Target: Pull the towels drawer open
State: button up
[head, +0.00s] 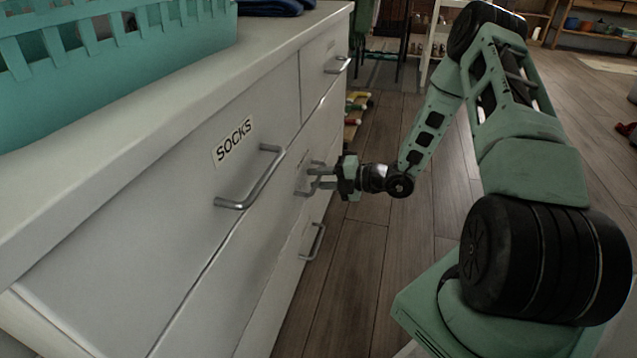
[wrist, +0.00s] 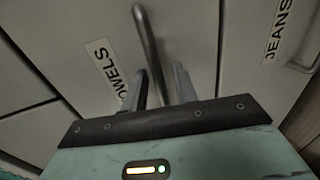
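The towels drawer shows in the wrist view with its label (wrist: 106,68), partly covered by a finger so that "OWELS" is readable. Its silver bar handle (wrist: 146,40) runs down from the top edge and passes between the two fingers of my gripper (wrist: 162,80). The fingers are apart, with a gap visible beside the bar, so my gripper is open around the handle. In the head view my gripper (head: 318,178) is at this handle (head: 303,192), in the middle row of the white dresser. The drawer front looks flush with its neighbours.
The socks drawer handle (head: 250,180) sticks out above and nearer. Another handle (head: 314,242) is below. The jeans label (wrist: 278,30) is at the right of the wrist view. A teal basket (head: 110,65) stands on the dresser top. Wooden floor (head: 345,285) is clear beside the dresser.

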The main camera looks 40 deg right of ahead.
jog(key=shift+w+a, duration=0.1)
jog(key=shift+w, duration=0.05)
grip_shut()
jog(key=f+p+v, duration=0.2)
jog(key=p+v, duration=0.1)
jog(key=v, duration=0.7)
jog(key=s+f+p+v, duration=0.1)
jog(key=p+v, duration=0.3)
jog(key=v, duration=0.6)
jog(key=f+p+v, duration=0.3)
jog(key=v, duration=0.8)
jog(key=shift+s+d+f+p, duration=0.25)
jog(key=shift+d+f+p, duration=0.1)
jog(key=shift+d, duration=0.1)
grip_release()
jog(key=shift+d, duration=0.1)
